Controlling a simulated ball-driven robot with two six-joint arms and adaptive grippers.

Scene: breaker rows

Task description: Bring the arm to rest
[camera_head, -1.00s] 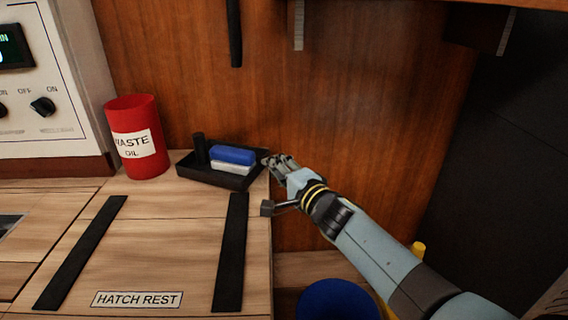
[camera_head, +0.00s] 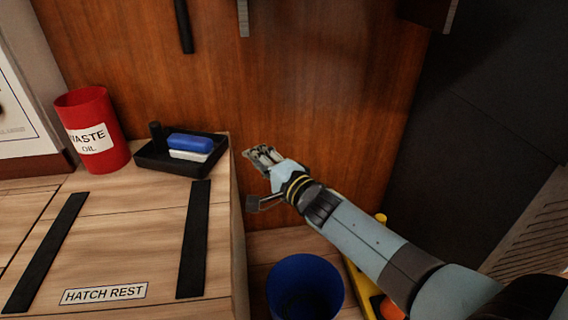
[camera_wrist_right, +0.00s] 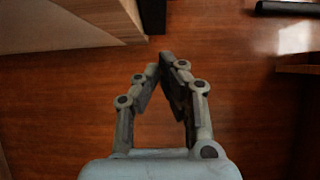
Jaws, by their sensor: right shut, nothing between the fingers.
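My right arm (camera_head: 365,240) comes in from the lower right in the head view. Its gripper (camera_head: 258,153) is beside the right edge of the wooden counter, in front of the wood panel (camera_head: 320,100), and holds nothing. In the right wrist view the gripper (camera_wrist_right: 163,62) has its fingertips together, with the wooden surface behind them. My left gripper is in neither view.
The counter (camera_head: 130,235) carries a red waste oil can (camera_head: 92,165), a black tray (camera_head: 150,163) with a blue and white block (camera_head: 190,143), and two black strips. A blue bucket (camera_head: 300,262) stands low beside the counter. A dark panel (camera_head: 500,130) is at right.

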